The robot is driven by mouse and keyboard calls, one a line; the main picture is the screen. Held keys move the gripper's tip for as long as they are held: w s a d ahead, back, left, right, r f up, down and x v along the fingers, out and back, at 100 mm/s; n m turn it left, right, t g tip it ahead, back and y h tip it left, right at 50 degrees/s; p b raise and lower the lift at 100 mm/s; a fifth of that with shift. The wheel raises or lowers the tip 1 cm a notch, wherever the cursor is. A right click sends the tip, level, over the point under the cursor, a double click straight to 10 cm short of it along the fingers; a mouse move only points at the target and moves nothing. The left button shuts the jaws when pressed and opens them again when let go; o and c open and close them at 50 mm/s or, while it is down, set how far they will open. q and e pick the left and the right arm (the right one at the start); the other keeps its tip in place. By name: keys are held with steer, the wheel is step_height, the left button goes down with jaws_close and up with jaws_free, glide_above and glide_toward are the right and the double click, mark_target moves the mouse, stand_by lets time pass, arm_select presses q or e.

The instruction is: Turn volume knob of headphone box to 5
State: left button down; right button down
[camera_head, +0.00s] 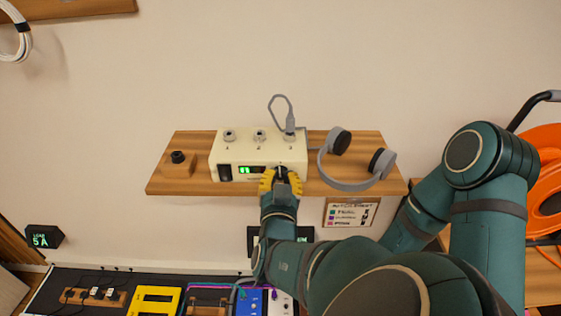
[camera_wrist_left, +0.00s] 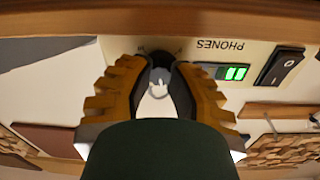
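The cream headphone box (camera_head: 222,149) stands on a wooden wall shelf, with a lit green display (camera_head: 244,170) on its front. In the left wrist view the box front is upside down, with a "PHONES" label and the green display (camera_wrist_left: 235,73). I cannot read the digits surely. My left gripper (camera_head: 281,178) is at the right part of the box front. Its yellow ridged fingers (camera_wrist_left: 162,70) are closed in around the dark volume knob, one on each side. The fingers hide most of the knob and any scale around it. My right gripper is not in view.
Grey headphones (camera_head: 345,186) lie on the shelf (camera_head: 190,142) right of the box. A plug with a grey cable (camera_head: 290,124) stands in the box top. A small wooden block with a black knob (camera_head: 178,158) sits at left. A black rocker switch (camera_wrist_left: 280,66) is beside the display.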

arm_select(q)
steer(key=shift+r+m+p, duration=0.1)
steer(key=shift+m+p, duration=0.3)
steer(key=shift+m, duration=0.6)
steer(key=c, duration=0.8)
jaws_free()
